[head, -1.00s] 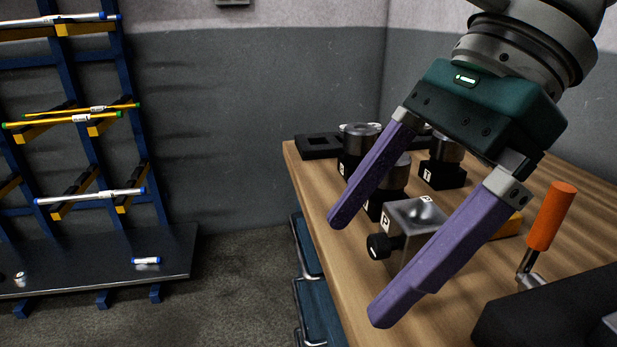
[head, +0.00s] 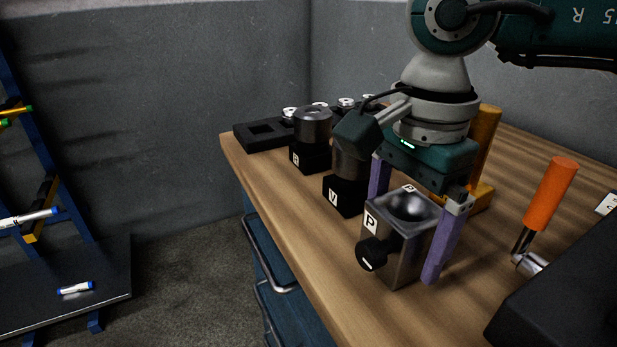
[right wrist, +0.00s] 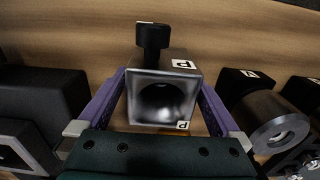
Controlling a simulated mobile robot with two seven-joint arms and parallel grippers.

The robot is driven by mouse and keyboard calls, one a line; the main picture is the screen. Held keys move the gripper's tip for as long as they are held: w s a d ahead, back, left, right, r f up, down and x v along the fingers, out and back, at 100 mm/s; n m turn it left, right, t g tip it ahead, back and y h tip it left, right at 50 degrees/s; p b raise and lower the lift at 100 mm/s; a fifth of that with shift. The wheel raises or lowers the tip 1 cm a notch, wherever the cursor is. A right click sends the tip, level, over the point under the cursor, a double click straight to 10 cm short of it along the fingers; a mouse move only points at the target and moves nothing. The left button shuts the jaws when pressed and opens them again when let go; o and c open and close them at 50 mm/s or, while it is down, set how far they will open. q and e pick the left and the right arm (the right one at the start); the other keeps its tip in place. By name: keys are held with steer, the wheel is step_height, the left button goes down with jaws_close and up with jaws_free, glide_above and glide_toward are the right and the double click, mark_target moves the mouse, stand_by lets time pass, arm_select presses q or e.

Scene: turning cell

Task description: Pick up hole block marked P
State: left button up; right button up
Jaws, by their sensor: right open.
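The hole block marked P (head: 398,262) is a grey metal cube with a round hollow in its top, a black knob on its side and white P labels. It stands on the wooden bench. My right gripper (head: 405,228) is open and points down, with one purple finger on each side of the block. In the right wrist view the block (right wrist: 176,78) sits between the two fingers of the gripper (right wrist: 163,100). I cannot tell whether the fingers touch it. The far finger is partly hidden behind the block in the head view. My left gripper is not in view.
A black block marked V (head: 345,197) with a metal cylinder stands just behind, and another black-based cylinder (head: 311,155) farther back. An orange-handled tool (head: 550,205) and a dark box (head: 565,300) are at the right. The bench's front left is clear.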

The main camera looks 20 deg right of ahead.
steer(key=shift+f, duration=0.6)
steer(key=shift+w, duration=0.1)
jaws_close()
steer(key=shift+r, duration=0.15)
stand_by(0.3)
